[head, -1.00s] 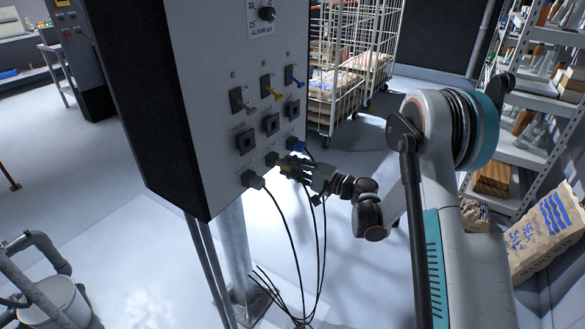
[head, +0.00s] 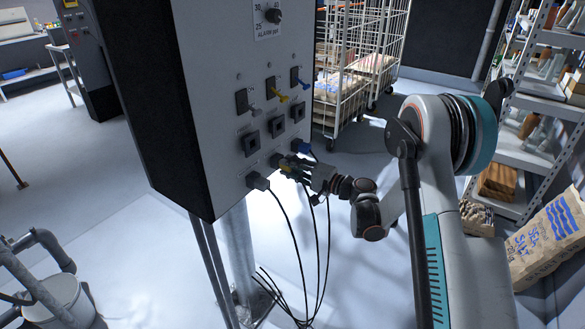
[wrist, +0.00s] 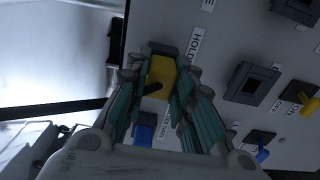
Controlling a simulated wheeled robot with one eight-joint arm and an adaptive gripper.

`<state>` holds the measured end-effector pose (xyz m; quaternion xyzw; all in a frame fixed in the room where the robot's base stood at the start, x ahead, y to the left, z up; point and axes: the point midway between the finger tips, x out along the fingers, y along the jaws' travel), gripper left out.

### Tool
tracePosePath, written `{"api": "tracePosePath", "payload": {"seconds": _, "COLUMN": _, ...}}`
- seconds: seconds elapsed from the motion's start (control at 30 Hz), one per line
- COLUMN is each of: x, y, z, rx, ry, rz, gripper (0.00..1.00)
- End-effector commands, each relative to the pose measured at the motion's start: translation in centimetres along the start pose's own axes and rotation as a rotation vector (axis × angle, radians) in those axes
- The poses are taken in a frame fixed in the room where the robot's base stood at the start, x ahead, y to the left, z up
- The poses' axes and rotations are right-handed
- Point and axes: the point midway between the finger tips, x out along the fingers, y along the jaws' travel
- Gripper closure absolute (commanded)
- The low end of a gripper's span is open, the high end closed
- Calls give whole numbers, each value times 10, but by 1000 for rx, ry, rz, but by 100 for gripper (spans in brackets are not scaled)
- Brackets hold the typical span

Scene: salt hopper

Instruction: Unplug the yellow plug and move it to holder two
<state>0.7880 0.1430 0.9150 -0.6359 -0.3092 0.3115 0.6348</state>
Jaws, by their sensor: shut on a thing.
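The yellow plug (wrist: 160,75) is between the fingers of my gripper (wrist: 158,88) in the wrist view, with its black cable leading away to the left. My gripper (head: 292,167) is shut on it at the lower row of the control panel (head: 215,100), mostly hiding the plug there. The plug is in front of a dark square fitting (wrist: 163,48); I cannot tell whether it is fully seated. A partly visible "HOLD" label (wrist: 197,45) is beside it. Three empty dark square sockets (head: 274,130) form the row above the plugs.
A grey plug (head: 258,181) and a blue plug (head: 301,147) sit on either side of the yellow one. Grey, yellow and blue levers (head: 277,88) are above the sockets. Black cables (head: 289,245) hang below. A wire cage trolley (head: 345,80) and shelves (head: 520,130) stand behind.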

Motion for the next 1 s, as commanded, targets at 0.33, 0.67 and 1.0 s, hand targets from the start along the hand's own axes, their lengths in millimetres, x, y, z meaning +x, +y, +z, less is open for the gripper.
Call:
{"api": "tracePosePath", "payload": {"seconds": 0.33, "x": 6, "y": 0, "z": 0, "rx": 0, "ry": 0, "rz": 0, "gripper": 100}}
{"api": "tracePosePath", "payload": {"seconds": 0.67, "x": 7, "y": 0, "z": 0, "rx": 0, "ry": 1, "rz": 0, "gripper": 54}}
{"api": "tracePosePath", "payload": {"seconds": 1.0, "x": 7, "y": 0, "z": 0, "rx": 0, "ry": 1, "rz": 0, "gripper": 34}}
